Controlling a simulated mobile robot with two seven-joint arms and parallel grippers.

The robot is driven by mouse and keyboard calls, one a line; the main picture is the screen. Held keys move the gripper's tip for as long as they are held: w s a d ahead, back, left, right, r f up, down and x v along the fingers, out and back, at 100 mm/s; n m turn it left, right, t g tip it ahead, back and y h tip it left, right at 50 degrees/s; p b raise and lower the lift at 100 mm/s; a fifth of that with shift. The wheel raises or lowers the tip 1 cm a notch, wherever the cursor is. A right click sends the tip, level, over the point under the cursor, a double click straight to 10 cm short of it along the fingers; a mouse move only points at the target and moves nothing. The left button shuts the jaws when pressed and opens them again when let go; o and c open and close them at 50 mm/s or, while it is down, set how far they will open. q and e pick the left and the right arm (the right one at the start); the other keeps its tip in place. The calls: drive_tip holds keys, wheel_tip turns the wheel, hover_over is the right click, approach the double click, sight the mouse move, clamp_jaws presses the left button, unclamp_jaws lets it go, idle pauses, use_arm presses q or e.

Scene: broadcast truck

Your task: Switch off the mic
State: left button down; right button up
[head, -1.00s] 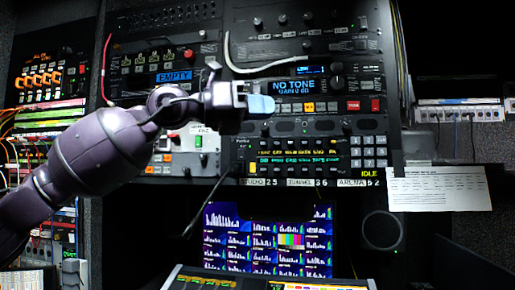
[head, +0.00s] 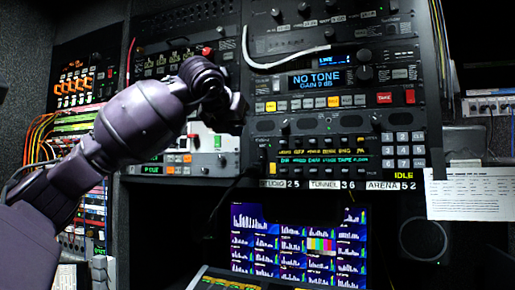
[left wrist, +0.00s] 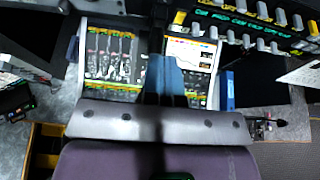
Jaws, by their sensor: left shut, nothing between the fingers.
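A thin dark gooseneck mic (head: 232,194) hangs out from the left end of the intercom panel (head: 318,176), which has yellow and green lit labels. Which key or switch belongs to the mic is too small to tell. My left gripper (head: 236,116) is in front of the rack, up and left of the panel, apart from the mic. Its fingertips are dark and hard to make out there. In the left wrist view its blue fingers (left wrist: 166,78) are together and empty. The panel's keys show at upper right in that view (left wrist: 262,22). My right gripper is not in view.
A unit reading NO TONE (head: 316,79) sits above the panel, with a white cable (head: 285,64) over it. A multiview screen (head: 285,240) is below, with a console (head: 235,280) in front. A paper sheet (head: 480,193) hangs at right.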

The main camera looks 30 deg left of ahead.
use_arm(q)
drive_tip(key=shift+w+d, duration=0.1)
drive_tip(key=shift+w, duration=0.05)
drive_tip(key=p, duration=0.1)
approach(259, 152)
drive_tip(key=f, duration=0.1)
drive_tip(key=w+f, duration=0.2)
drive_tip(key=shift+w+a+f, duration=0.15)
drive_tip(key=shift+w+a, duration=0.05)
drive_tip(key=shift+a, duration=0.05)
drive_tip(key=shift+w+a+p, duration=0.15)
drive_tip(key=shift+w+p, duration=0.15)
drive_tip(key=shift+w, duration=0.2)
drive_tip(key=shift+w+a+p, duration=0.15)
drive_tip(key=shift+w+p, duration=0.1)
drive_tip(key=shift+w, duration=0.3)
drive_tip(key=shift+w+a+r, duration=0.1)
drive_tip(key=shift+w+r, duration=0.15)
drive_tip(key=shift+w, duration=0.35)
drive_tip(key=shift+w+a+p, duration=0.1)
drive_tip(key=shift+w+p, duration=0.15)
drive_tip(key=shift+p, duration=0.05)
